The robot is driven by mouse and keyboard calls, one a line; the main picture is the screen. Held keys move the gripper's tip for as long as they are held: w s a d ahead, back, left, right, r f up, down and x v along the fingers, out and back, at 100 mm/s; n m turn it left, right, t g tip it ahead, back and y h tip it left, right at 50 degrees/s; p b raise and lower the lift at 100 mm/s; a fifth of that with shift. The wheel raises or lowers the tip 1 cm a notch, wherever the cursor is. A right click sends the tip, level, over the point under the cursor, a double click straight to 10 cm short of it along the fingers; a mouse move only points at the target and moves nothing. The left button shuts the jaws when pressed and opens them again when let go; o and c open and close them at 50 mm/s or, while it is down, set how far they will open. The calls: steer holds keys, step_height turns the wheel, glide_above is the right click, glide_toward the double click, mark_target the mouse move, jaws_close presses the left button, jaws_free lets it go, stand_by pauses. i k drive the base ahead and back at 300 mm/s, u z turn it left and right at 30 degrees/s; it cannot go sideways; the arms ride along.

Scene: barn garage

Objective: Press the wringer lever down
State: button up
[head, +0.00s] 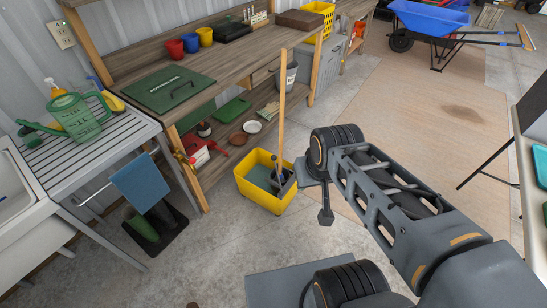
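The yellow mop bucket (253,190) stands on the concrete floor near the middle of the view. A grey wringer part (283,187) sits at its right side, and a long wooden mop handle (283,100) rises from it. A slim grey bar beside that handle may be the wringer lever, but it is too small to tell. My arm reaches in from the lower right. What looks like my gripper (325,214) hangs below its far joint, right of the bucket and apart from it. Its fingers are not clear enough to tell their opening.
A wooden workbench (225,62) with a lower shelf stands behind the bucket. A slatted sink counter (80,148) with a green watering can (75,115) is at left. A blue wheelbarrow (430,17) is at the far right.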

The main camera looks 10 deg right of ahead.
mark_target(274, 157)
steer(key=u, duration=0.45)
steer(key=i, duration=1.05)
steer(key=z, duration=0.4)
